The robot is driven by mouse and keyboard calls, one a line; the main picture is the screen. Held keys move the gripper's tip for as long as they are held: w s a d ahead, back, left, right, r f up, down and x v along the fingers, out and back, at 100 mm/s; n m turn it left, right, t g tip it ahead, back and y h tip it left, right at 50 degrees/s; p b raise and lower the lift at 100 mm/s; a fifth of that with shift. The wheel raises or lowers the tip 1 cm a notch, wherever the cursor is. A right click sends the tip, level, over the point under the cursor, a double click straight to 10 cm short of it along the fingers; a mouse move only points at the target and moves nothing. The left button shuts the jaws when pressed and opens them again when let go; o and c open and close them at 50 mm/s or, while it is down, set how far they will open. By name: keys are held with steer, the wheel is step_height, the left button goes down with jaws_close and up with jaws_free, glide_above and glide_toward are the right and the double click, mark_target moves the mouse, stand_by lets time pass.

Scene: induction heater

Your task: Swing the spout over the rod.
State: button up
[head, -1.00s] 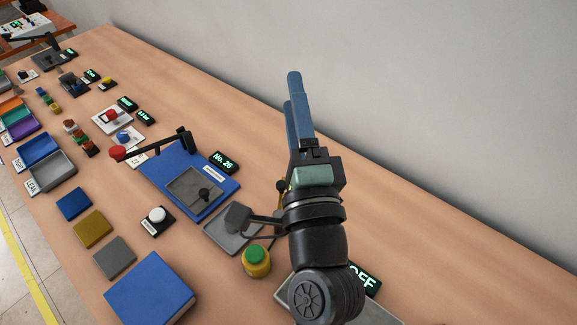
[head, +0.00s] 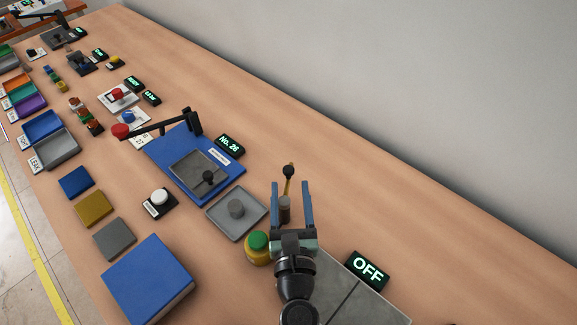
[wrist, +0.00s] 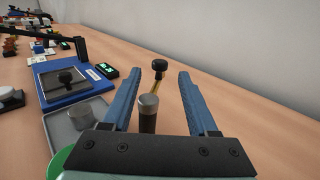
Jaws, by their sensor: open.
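My gripper (head: 290,186) is open, its two blue fingers pointing away from the head camera; the wrist view shows it too (wrist: 172,72). A short upright cylinder (wrist: 148,113), dark with a paler grey top, shows between the fingers in both views, with gaps beside it. A thin brass bar with a black knob (wrist: 159,68) rises just beyond it; in the head view the knob (head: 288,171) is near the fingertips. This looks like the spout, but its lower end is hidden. A stubby grey cylinder (head: 236,208) stands in a grey tray (head: 222,224); I cannot tell which cylinder is the rod.
A green button on a yellow base (head: 257,248) is close left of my gripper. A lit OFF display (head: 367,269) and grey plate (head: 365,303) are at right. A blue station (head: 220,178) with a raised black arm is further left. The table toward the wall is clear.

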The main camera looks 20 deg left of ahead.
mark_target(289, 175)
steer(key=x, duration=0.6)
jaws_close()
stand_by(1.4)
